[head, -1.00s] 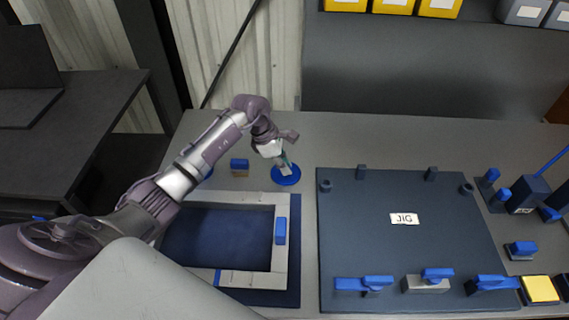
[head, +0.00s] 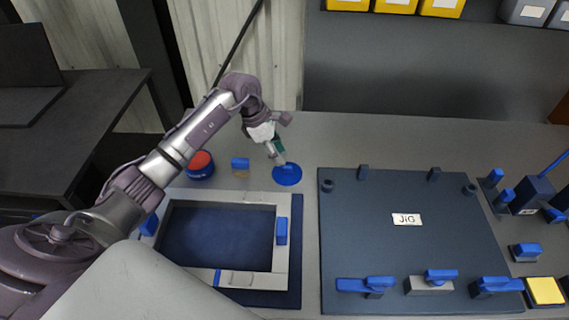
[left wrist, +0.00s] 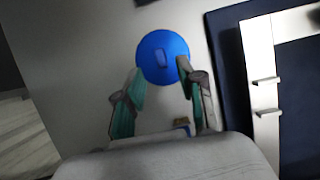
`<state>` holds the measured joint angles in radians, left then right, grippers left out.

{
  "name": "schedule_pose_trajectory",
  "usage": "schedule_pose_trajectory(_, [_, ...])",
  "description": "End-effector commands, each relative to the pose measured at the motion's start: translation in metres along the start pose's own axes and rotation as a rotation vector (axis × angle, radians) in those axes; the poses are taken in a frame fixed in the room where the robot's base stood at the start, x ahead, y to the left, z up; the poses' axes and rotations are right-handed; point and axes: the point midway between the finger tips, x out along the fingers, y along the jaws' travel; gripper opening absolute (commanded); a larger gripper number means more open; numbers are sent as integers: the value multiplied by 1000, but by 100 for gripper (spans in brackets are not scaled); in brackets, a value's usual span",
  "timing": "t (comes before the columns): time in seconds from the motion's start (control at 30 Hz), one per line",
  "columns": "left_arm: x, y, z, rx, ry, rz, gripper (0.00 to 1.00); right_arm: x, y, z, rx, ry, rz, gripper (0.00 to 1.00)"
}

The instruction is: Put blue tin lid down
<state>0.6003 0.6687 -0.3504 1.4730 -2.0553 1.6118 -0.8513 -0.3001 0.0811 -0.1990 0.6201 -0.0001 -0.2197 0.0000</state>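The blue tin lid (head: 287,176), a round disc with a small raised grip, lies flat on the bench behind the frame and jig board. It also shows in the left wrist view (left wrist: 163,46). My left gripper (head: 279,160) is just above the lid. In the left wrist view its two fingers (left wrist: 160,69) stand apart, with the lid's grip beyond the gap and nothing between them. The blue tin (head: 200,171) stands uncovered to the left, with red showing inside. My right gripper is not in view.
A pale frame (head: 285,262) on a dark blue board lies in front of the lid. The jig board (head: 400,245) with blue clamps is at right. A small blue-topped block (head: 240,163) sits between tin and lid. Bench behind the lid is clear.

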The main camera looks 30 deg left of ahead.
Motion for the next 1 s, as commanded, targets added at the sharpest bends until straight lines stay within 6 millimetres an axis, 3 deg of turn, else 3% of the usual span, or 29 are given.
schedule_pose_trajectory(0.2, [-42, 0, -1, 1, 1, 3, 39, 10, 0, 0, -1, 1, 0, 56])
schedule_pose_trajectory(0.4, [-63, 0, 0, -1, 1, 1, 39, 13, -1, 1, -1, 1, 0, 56])
schedule_pose_trajectory(1.0, [-67, 0, 1, -1, 0, -1, 39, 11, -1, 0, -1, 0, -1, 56])
